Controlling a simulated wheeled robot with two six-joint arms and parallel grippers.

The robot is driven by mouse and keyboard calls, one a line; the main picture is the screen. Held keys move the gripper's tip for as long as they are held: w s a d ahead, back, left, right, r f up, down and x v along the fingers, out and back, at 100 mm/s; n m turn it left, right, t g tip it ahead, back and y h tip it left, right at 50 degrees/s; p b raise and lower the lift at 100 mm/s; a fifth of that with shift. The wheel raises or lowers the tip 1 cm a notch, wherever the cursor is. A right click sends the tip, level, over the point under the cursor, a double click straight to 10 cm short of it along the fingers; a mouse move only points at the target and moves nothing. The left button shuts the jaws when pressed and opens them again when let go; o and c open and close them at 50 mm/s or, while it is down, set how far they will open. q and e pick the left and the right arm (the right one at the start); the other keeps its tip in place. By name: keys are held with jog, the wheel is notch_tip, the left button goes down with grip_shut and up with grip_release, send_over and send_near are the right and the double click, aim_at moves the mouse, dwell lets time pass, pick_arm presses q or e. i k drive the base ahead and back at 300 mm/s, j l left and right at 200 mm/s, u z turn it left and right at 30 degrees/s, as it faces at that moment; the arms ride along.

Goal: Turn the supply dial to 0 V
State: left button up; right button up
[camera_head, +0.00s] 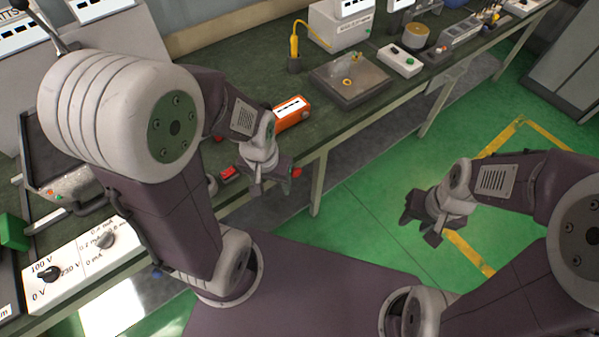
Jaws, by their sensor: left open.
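The supply dial (48,274) is a small black knob on a white box (75,285) at the lower left. Labels 0 V, 100 V and 230 V are printed around it; its pointer is too small to read for certain. My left gripper (270,178) is open over the bench's front edge, well to the right of the dial and apart from it. A small red block (229,173) lies just left of it. My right gripper (420,226) looks open and empty over the green floor, far from the dial.
A second, grey knob (105,239) with mA labels is on the same white box. An orange meter (291,113) and a metal plate (350,82) are on the dark green bench. My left arm spans between gripper and dial.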

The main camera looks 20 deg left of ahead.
aim_at(51, 273)
jog(key=u, duration=2.25)
